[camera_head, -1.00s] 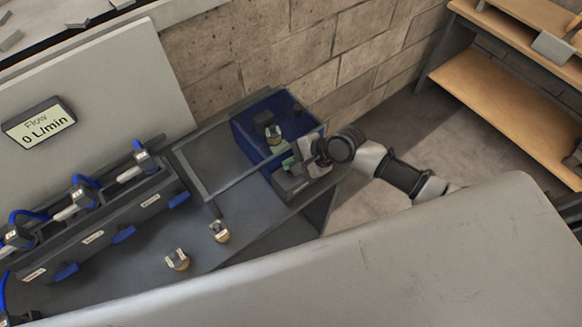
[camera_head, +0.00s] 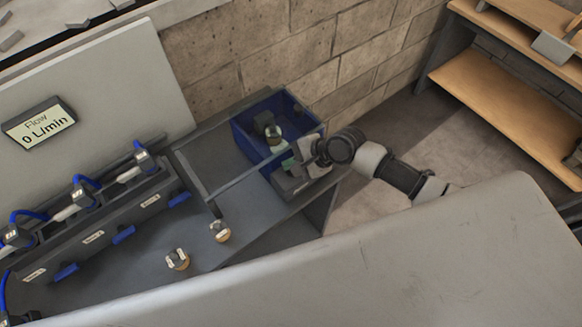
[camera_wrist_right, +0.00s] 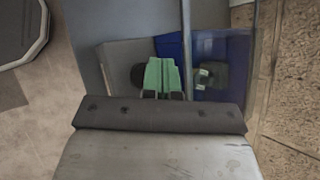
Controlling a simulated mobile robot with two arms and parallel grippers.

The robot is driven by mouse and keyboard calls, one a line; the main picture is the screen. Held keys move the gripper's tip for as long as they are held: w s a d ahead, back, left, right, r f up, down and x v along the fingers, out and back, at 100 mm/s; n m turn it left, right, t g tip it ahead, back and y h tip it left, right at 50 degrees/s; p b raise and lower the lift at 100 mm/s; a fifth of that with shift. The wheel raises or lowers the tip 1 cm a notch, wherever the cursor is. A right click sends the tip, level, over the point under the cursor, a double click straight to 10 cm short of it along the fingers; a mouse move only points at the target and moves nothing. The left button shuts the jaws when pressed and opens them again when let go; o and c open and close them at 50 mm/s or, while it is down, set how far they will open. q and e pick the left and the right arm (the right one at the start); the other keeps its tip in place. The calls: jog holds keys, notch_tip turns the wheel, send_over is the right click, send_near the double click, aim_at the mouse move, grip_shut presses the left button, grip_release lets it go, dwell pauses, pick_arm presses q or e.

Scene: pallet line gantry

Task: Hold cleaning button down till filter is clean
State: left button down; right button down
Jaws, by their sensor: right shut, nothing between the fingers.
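A blue tub (camera_head: 243,130) stands at the far end of the bench, with a pale and dark filter-like part (camera_head: 274,134) inside it. That part also shows in the right wrist view (camera_wrist_right: 203,78). A grey box (camera_head: 291,186) sits at the tub's near side. In the right wrist view the box (camera_wrist_right: 118,60) carries a dark round button (camera_wrist_right: 138,75), partly hidden by my fingers. My right gripper (camera_head: 289,163) is shut and empty, its green fingertips (camera_wrist_right: 162,64) over the button; I cannot tell whether they press it. My left gripper is out of view.
Two small brass-coloured parts (camera_head: 220,231) (camera_head: 178,259) stand on the bench. A row of blue-handled valves (camera_head: 123,234) and a flow display reading 0 L/min (camera_head: 38,123) are at left. A clear panel edge (camera_head: 245,180) runs beside the box. Wooden shelves (camera_head: 505,110) stand at right.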

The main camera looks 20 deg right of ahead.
jog(key=shift+f, duration=0.35)
jog(key=shift+s+f, duration=0.1)
jog(key=shift+f, duration=0.5)
dwell(2.0)
dwell(2.9)
jog(key=shift+r+p, duration=1)
jog(key=shift+p, duration=0.15)
jog(key=shift+r, duration=0.1)
notch_tip(320, 180, up, 3)
jog(key=p, duration=0.3)
jog(key=shift+r+p, duration=0.7)
jog(key=shift+r, duration=0.2)
